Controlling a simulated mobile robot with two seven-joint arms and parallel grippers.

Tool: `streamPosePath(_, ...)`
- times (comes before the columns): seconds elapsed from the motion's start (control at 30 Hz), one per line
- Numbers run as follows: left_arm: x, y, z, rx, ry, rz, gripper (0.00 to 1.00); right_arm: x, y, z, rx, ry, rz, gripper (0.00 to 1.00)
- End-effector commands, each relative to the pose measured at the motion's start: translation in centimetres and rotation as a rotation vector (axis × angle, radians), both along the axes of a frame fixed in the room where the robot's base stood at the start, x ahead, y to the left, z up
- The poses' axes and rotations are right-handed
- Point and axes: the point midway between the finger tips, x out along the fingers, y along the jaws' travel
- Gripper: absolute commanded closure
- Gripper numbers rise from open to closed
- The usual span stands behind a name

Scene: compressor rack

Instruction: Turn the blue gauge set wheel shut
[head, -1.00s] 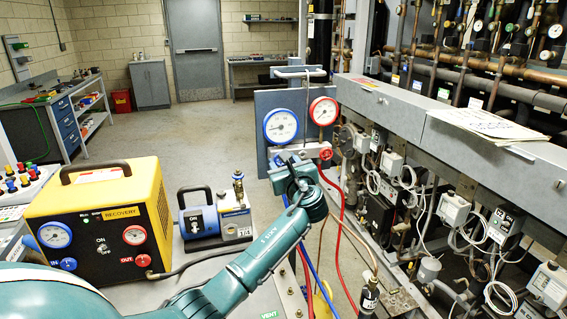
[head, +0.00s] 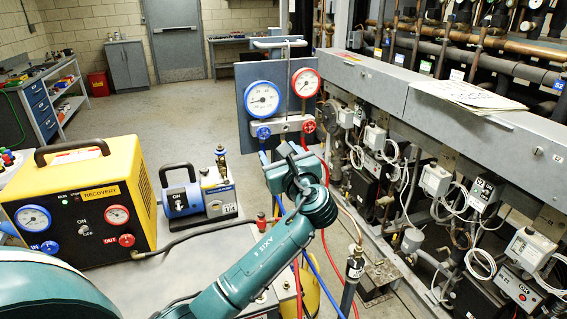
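The gauge set stands in the middle of the head view on a grey panel (head: 243,85). It has a blue-rimmed gauge (head: 262,99), a red-rimmed gauge (head: 306,83) and a silver manifold bar. The small blue wheel (head: 263,132) is on the left under the blue gauge, and a red wheel (head: 308,127) is on the right. My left gripper (head: 290,152) is at the end of the teal arm, just below and right of the blue wheel in the picture. My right gripper is out of view.
Blue and red hoses hang below the manifold behind my arm. A yellow recovery unit (head: 80,195) and a small blue pump (head: 199,194) stand at left. The compressor rack with its grey beam (head: 365,90) fills the right. Open floor lies behind the pump.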

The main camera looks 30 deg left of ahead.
Motion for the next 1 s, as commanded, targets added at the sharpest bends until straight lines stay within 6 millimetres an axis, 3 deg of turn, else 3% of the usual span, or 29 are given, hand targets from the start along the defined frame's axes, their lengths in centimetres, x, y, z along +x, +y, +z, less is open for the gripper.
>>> streamPosePath(0.23,-1.7,-2.0,-0.1,0.0,0.0,0.0,0.43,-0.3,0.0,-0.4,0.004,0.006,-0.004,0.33)
streamPosePath(0.8,-1.9,-2.1,-0.2,-0.008,-0.001,-0.001,0.43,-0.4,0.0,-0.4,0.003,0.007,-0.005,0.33)
streamPosePath(0.87,-2.2,-2.1,-1.0,-0.046,-0.008,-0.006,0.43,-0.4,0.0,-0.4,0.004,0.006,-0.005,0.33)
streamPosePath(0.97,-3.7,-2.2,-4.3,-0.215,-0.043,-0.018,0.43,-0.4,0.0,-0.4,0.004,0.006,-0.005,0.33)
streamPosePath(1.0,-4.7,-2.4,-6.3,-0.325,-0.066,-0.019,0.43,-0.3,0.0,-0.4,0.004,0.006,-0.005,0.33)
